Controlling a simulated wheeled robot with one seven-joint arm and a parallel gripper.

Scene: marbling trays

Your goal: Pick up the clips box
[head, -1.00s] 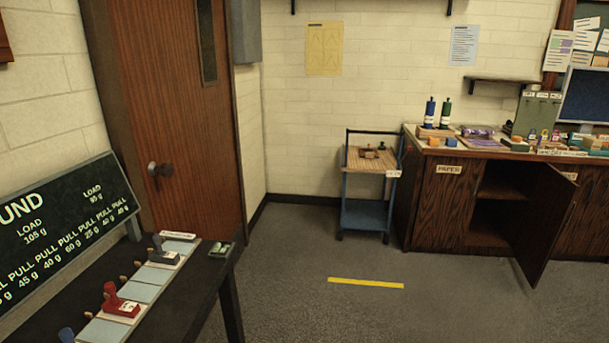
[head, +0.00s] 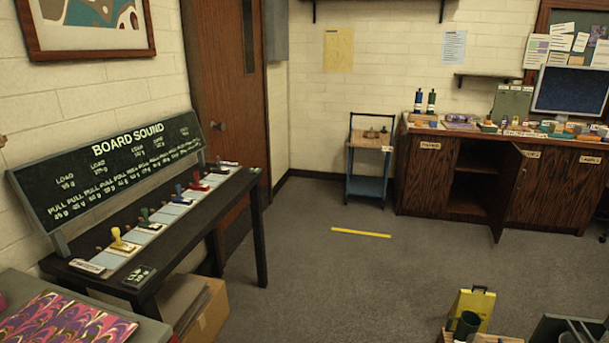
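I cannot make out a thing that is surely the clips box. Several small boxes and coloured items stand on the wooden counter (head: 455,132) at the right, too small to read. A small dark labelled item (head: 139,277) lies at the near end of the black table (head: 213,205) at the left; its lettering is unclear. My gripper is not in view.
A cabinet door (head: 507,190) stands open under the counter. A small blue trolley (head: 350,160) stands at the back wall. A yellow wet-floor-like stand (head: 474,305) is at the bottom right. A cardboard box (head: 210,310) sits under the black table. The middle floor is clear.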

